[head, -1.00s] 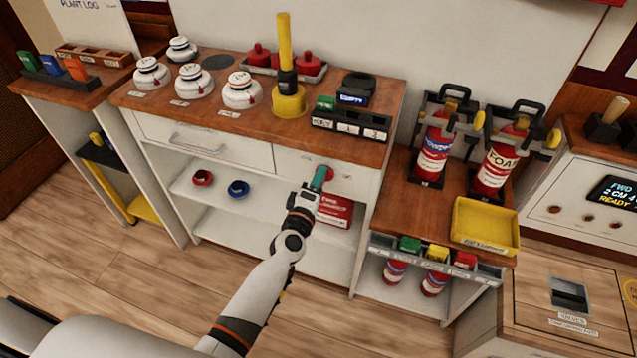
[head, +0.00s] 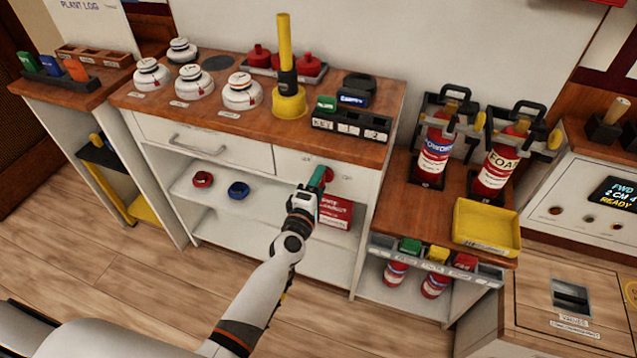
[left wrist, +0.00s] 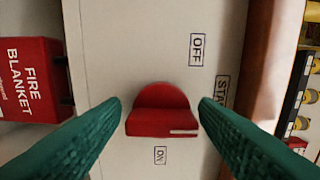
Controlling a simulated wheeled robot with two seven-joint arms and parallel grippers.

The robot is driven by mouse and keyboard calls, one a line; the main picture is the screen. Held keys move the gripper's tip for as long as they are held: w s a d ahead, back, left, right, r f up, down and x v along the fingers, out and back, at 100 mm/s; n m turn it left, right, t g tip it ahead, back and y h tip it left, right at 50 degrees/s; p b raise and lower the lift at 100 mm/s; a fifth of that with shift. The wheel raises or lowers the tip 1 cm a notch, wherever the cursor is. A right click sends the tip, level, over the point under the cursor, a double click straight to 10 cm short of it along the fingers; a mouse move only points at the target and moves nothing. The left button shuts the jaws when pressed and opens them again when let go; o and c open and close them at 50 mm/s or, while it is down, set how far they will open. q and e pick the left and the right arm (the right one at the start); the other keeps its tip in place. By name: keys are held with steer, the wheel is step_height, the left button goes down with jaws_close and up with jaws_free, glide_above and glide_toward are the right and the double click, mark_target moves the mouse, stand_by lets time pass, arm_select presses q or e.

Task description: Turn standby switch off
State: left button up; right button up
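The standby switch is a red knob (left wrist: 162,112) on a pale cabinet face in the left wrist view. A short white mark shows on its lower right part. An OFF label (left wrist: 196,50) is above it, an ON label (left wrist: 160,155) below it, and a partly hidden label starting "STA" (left wrist: 222,92) to the right. My left gripper (left wrist: 160,106) is open, its green fingers on either side of the knob with visible gaps. In the head view my left gripper (head: 319,180) is at the cabinet front and largely hides the knob. My right gripper is not in view.
A red fire blanket box (left wrist: 30,80) is left of the knob in the wrist view. An extinguisher stand (head: 400,215) is to the right. The floor in front is clear.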

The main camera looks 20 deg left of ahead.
arm_select(q)
steer(key=shift+o, duration=0.5)
steer(key=s, duration=1.2)
steer(key=shift+a, duration=0.2)
